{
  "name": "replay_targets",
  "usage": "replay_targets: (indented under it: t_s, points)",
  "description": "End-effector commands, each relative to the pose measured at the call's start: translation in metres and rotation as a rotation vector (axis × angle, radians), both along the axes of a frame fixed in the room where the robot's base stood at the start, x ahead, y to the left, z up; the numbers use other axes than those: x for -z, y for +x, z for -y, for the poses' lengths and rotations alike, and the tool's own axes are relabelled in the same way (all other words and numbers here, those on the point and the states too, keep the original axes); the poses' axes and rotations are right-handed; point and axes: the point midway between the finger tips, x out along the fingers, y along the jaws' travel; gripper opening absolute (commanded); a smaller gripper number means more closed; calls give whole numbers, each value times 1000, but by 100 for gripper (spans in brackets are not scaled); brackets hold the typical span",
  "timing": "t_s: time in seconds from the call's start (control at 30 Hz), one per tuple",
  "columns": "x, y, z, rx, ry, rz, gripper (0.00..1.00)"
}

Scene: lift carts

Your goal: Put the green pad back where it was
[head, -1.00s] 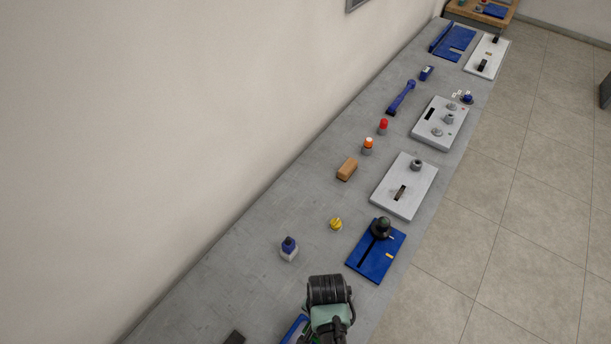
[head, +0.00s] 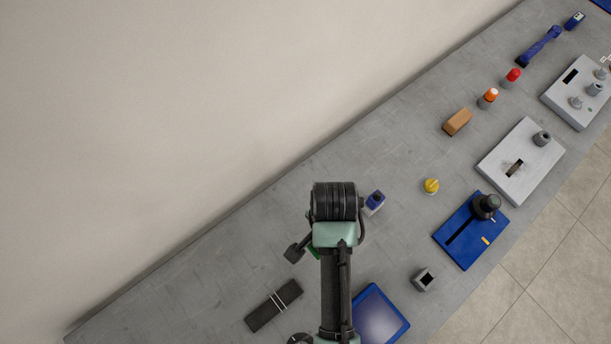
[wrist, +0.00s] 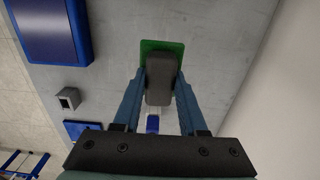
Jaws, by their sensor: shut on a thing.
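The green pad (wrist: 175,47) shows in the wrist view as a flat green square with a dark grey block (wrist: 160,84) over its middle. My gripper (wrist: 160,76) has its two fingers shut on the sides of this block. The block seems to be the pad's grip, but I cannot see how they join. The pad is over the grey bench; I cannot tell whether it touches it. In the head view only a sliver of green (head: 314,253) shows beside my arm, which hides the rest and the fingers.
A blue panel (head: 380,322), grey socket (head: 424,279) and blue-capped bottle (head: 375,202) are to the right.

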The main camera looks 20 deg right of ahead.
Motion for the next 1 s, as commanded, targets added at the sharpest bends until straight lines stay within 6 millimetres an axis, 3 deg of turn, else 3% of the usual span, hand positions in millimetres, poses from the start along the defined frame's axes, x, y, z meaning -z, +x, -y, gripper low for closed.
replay_targets:
  t_s: [0.17, 0.4, 0.8, 1.0]
  points:
    - [11, -2, -3, 2, 1, -4, 0]
    - [50, -3, -3, 2, 0, -3, 0]
    - [93, -2, -3, 2, -1, -1, 0]
    - [100, -2, -3, 2, -2, 1, 0]
